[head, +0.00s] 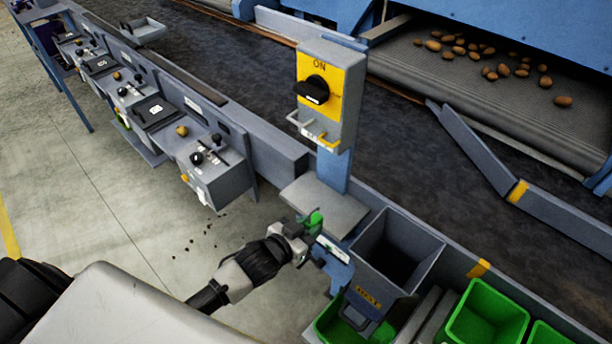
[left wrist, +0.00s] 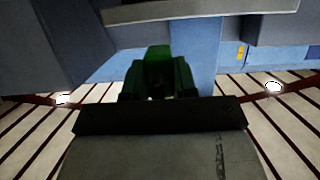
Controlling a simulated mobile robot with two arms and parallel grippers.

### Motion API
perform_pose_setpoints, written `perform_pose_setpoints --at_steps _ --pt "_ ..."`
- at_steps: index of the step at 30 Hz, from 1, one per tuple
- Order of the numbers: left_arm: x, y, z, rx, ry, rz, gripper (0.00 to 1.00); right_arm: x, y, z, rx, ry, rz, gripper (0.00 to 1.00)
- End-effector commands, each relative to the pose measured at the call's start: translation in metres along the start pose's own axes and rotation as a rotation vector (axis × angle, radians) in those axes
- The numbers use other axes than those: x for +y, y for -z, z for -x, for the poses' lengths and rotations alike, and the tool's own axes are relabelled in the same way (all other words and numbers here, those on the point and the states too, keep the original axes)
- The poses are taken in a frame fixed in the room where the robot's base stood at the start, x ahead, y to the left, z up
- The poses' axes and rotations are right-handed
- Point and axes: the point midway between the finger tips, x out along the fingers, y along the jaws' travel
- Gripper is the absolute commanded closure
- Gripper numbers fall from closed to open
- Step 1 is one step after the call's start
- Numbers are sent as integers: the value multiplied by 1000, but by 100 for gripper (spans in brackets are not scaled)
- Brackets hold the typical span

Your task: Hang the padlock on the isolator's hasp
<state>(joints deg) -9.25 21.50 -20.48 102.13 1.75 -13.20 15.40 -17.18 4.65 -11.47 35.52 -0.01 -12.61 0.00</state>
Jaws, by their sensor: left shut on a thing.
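The isolator (head: 345,78) is a grey box with a yellow face marked ON and a black rotary handle. It stands on a blue post. Under the handle, a pale bar and a yellow piece stick out at the hasp (head: 326,141); I cannot tell their exact shape. My left gripper (head: 308,228) is shut on a green thing, apparently the padlock (head: 316,217), low in front of the post and apart from the hasp. In the left wrist view the green padlock (left wrist: 159,57) shows dark between the fingers; its shackle cannot be made out. My right gripper is out of view.
A grey shelf (head: 310,205) juts from the post close beside my left gripper. A grey bin (head: 412,232) and green crates (head: 488,318) stand to the right. A row of control boxes (head: 215,178) runs left. Potatoes lie on a belt behind.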

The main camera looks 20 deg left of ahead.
Motion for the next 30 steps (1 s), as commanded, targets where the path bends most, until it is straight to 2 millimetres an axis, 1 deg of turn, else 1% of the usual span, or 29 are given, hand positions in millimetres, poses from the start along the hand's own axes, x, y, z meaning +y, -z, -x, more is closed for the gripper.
perform_pose_setpoints --at_steps 1,2,5,9,12,16,18,22,26,30 --pt "-6 8 6 0 4 -2 93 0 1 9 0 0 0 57" --pt "-10 13 11 -1 7 -2 93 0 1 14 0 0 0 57" --pt "-28 34 32 -4 15 0 93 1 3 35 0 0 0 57" --pt "-59 75 70 -5 23 2 93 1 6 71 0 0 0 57" --pt "-76 104 94 -5 22 0 93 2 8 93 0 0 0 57" --pt "-90 135 118 -2 12 -1 93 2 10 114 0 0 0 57" --pt "-95 146 126 -1 6 -1 93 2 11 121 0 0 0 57" --pt "-99 157 133 1 -1 -1 93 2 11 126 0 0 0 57" --pt "-100 159 131 3 -2 -1 93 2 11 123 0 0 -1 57" --pt "-100 160 122 4 -1 -2 93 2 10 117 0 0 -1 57"
